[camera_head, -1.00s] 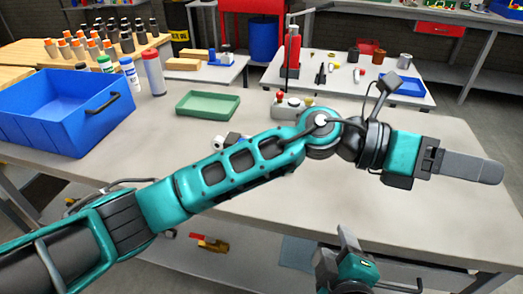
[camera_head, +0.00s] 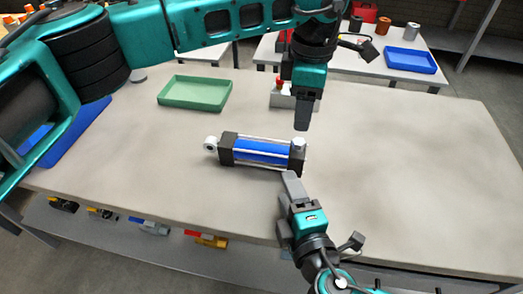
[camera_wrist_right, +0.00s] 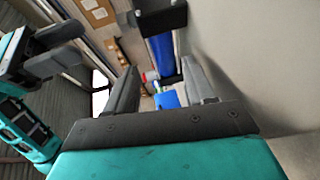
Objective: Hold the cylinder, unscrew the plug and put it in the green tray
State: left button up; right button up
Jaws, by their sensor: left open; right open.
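The blue cylinder (camera_head: 258,151) with dark end blocks lies on the table, its rod eye to the left. A small pale round piece (camera_head: 299,143), perhaps the plug, sits on top of its right block. The green tray (camera_head: 195,92) is empty at the back left. My left gripper (camera_head: 302,122) points down just behind the right block, apart from it; it is open, its fingers seen edge-on. My right gripper (camera_head: 291,184) is open just in front of the right block. In the right wrist view, the cylinder (camera_wrist_right: 160,56) shows ahead, between the finger directions of my right gripper (camera_wrist_right: 160,88).
A grey box with a red button (camera_head: 282,95) stands behind the cylinder, close to my left gripper. A blue bin (camera_head: 72,135) is at the left edge, partly behind my left arm. The right side of the table is clear.

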aim_at(276, 161)
jog(key=x, duration=1)
jog(key=shift+f, duration=0.1)
jog(key=shift+d, duration=0.1)
grip_shut()
